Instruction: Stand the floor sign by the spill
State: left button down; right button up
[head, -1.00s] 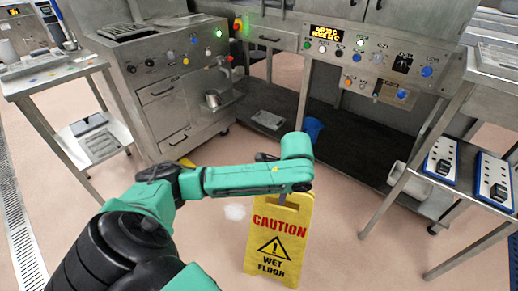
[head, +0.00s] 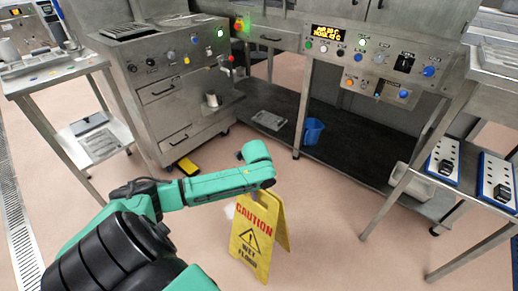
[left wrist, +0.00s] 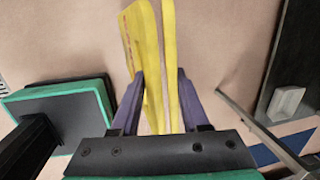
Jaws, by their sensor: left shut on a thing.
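The yellow floor sign (head: 254,240) reads "CAUTION WET FLOOR" and is upright and slightly tilted in the head view, its two panels spread apart. I cannot tell whether its feet touch the floor. My left gripper is shut on the sign's top; my own arm hides the fingers in the head view. In the left wrist view the gripper's purple fingers (left wrist: 161,85) are on either side of the sign's yellow panels (left wrist: 170,45). The spill, a small whitish patch (head: 229,210), shows just left of the sign, partly hidden by it. My right gripper is not in view.
A steel machine (head: 180,90) and a console (head: 375,60) stand behind. A steel side table (head: 465,150) is at right. Pink floor right of the sign is clear.

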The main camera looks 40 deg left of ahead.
aim_at(260, 227)
pick_arm(q)
notch_tip(260, 227, down, 9)
jog(key=shift+w+b, duration=0.1)
jog(key=shift+b, duration=0.85)
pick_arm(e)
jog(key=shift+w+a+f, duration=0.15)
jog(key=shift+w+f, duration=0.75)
pick_arm(q)
jog(key=shift+c, duration=2)
grip_release()
